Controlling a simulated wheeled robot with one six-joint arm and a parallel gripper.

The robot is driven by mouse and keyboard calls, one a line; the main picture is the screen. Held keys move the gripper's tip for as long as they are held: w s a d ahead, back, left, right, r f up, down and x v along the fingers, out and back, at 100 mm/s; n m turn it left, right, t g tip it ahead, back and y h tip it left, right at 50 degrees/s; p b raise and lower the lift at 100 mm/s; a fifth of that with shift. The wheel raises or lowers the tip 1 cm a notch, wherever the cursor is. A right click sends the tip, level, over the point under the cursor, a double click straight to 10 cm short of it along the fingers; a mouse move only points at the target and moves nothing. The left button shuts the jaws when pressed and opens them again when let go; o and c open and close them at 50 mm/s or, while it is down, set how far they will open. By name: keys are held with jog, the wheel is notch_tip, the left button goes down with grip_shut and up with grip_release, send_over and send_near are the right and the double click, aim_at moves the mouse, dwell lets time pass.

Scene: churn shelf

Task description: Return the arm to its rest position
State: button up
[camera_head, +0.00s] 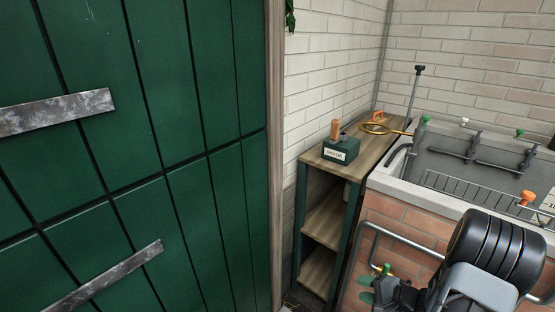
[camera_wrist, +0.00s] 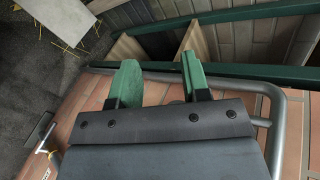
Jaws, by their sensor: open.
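My gripper (camera_head: 371,284) shows at the lower right in the head view, low in front of the brick front of the sink unit. Its green fingers also show in the wrist view (camera_wrist: 162,78), spread apart with nothing between them. The jaws are open and empty. My black and grey arm reaches in from the right and hides part of the brick front and the metal rail.
A grey metal rail (camera_head: 408,238) runs close around my gripper, before the sink (camera_head: 395,192). A wooden shelf (camera_head: 318,158) holds a labelled green box (camera_head: 341,151) and a brass ring (camera_head: 375,129). A green door (camera_head: 150,150) fills the left.

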jog(key=s+a+r+n+g+h+p, duration=0.1)
jog(key=s+a+r+n+g+p, duration=0.2)
jog(key=r, duration=0.5)
jog(key=a+r+n+g+p, duration=0.2)
jog(key=a+r+n+p, duration=0.1)
jog(key=a+r, duration=0.3)
jog(key=s+a+r+n+g+h+p, duration=0.1)
jog(key=s+a+r+n+g+p, duration=0.15)
jog(key=r, duration=0.65)
jog(key=s+a+r+n+t+h+p, duration=0.1)
jog(key=s+r+n+h+p, duration=0.1)
jog(key=r, duration=0.6)
jog(key=s+a+r+n+t+h+p, duration=0.1)
jog(key=s+r+n+h+p, duration=0.1)
jog(key=r+h+p, duration=0.2)
notch_tip(320, 180, up, 4)
jog(key=p, duration=0.2)
jog(key=shift+r+h+p, duration=0.2)
jog(key=shift+h+p, duration=0.2)
jog(key=shift+d, duration=0.1)
